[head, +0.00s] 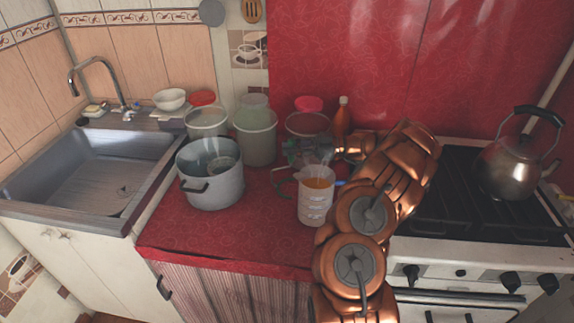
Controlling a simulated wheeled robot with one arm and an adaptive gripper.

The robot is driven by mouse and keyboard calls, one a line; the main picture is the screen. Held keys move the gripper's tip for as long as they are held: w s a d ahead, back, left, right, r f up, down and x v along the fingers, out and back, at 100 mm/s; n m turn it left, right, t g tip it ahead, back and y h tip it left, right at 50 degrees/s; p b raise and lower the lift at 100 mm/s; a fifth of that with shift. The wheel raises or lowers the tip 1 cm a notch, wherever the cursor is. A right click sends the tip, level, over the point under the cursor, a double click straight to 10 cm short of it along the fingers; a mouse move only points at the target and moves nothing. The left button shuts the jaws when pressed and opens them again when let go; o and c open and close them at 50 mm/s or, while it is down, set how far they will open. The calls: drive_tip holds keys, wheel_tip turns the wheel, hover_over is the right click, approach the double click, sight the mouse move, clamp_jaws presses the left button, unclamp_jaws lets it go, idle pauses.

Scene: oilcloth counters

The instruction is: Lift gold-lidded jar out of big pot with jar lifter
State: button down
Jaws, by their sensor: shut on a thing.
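The big grey pot (212,190) stands open on the red counter, right of the sink. A round top (222,163) shows inside it; its gold colour is not clear, but it may be the jar's lid. My gripper (308,153) is low over the counter, right of the pot and behind a measuring jug, apart from the pot. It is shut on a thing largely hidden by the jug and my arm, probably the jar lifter. A small blue piece (340,183) shows beside the jug, perhaps part of that lifter.
The measuring jug (316,204) with orange contents stands at the counter front. Tall containers, one pale green (256,138), line the back, with an orange bottle (342,122) near my arm. A kettle (508,165) sits on the stove at right. The counter's front left is clear.

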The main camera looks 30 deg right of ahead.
idle(0.4)
wheel_tip(320, 180, up, 10)
drive_tip(key=shift+r+b, duration=0.1)
drive_tip(key=shift+b, duration=1.15)
